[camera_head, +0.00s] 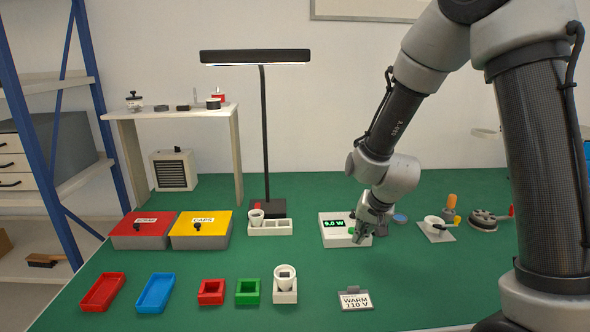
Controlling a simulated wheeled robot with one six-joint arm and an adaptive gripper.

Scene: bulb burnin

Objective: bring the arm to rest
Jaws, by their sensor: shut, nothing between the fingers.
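My arm reaches in from the right side of the head view and bends down to the table. My gripper (361,236) is shut and empty. It points down at the front right of a white meter box (336,236) whose green display reads 9.0 W. A small green spot on the box shows just beside the fingers. I cannot tell whether the fingertips touch the box.
On the green table (230,310) stand a red box (143,233), a yellow box (200,232), a black lamp (264,140), a white holder with a bulb (285,285) and a "WARM 110 V" sign (355,299). Small tools stand at right.

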